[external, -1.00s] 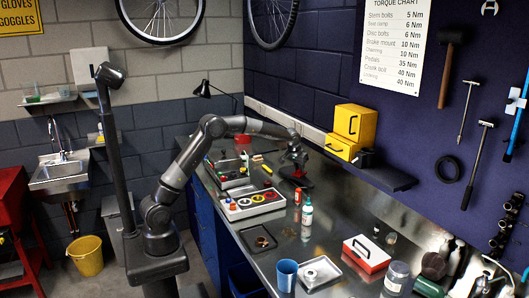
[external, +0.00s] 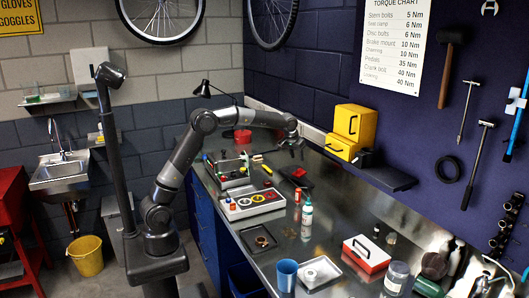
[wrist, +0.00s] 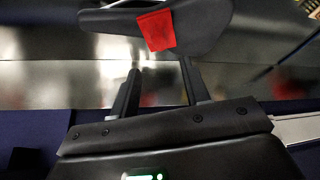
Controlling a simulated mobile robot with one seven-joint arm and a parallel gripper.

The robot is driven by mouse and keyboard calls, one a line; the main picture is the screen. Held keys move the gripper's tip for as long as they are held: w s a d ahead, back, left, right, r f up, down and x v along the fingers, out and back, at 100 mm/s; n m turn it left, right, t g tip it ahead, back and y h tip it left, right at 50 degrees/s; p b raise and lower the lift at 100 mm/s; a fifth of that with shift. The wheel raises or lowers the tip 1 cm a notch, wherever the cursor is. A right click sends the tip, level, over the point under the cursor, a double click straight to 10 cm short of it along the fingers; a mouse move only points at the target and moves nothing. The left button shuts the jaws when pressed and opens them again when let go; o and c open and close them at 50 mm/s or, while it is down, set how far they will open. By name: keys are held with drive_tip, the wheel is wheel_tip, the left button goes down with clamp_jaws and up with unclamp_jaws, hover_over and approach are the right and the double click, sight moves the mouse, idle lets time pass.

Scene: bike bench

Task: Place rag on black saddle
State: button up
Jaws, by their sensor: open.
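The red rag (external: 300,172) lies on the black saddle (external: 306,183) on the bench. In the wrist view the rag (wrist: 157,30) rests on the dark saddle (wrist: 203,18) and reaches its near edge. My gripper (external: 291,150) is above the saddle and apart from the rag. In the wrist view my gripper (wrist: 160,75) has its two fingers spread, with nothing between them.
An open parts tray (external: 250,203) and bottles (external: 307,218) stand left of and in front of the saddle. Yellow boxes (external: 350,125) and a dark flat board (external: 388,178) are at the wall side. Bare metal bench (external: 340,215) lies right of the bottles.

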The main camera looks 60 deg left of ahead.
drive_tip(key=shift+v, duration=1.85)
drive_tip(key=s+d+r+m, duration=0.1)
drive_tip(key=s+d+r, duration=0.15)
drive_tip(key=s, duration=0.85)
drive_tip(key=s+d+r+m, duration=0.1)
drive_tip(key=s+r, duration=0.3)
drive_tip(key=s, duration=0.7)
drive_tip(key=s+d+f+m+h, duration=0.1)
drive_tip(key=s+f, duration=0.3)
drive_tip(key=s, duration=0.8)
drive_tip(key=s+d+f+m+t, duration=0.1)
drive_tip(key=s+f, duration=0.3)
drive_tip(key=s, duration=0.8)
drive_tip(key=shift+h, duration=0.4)
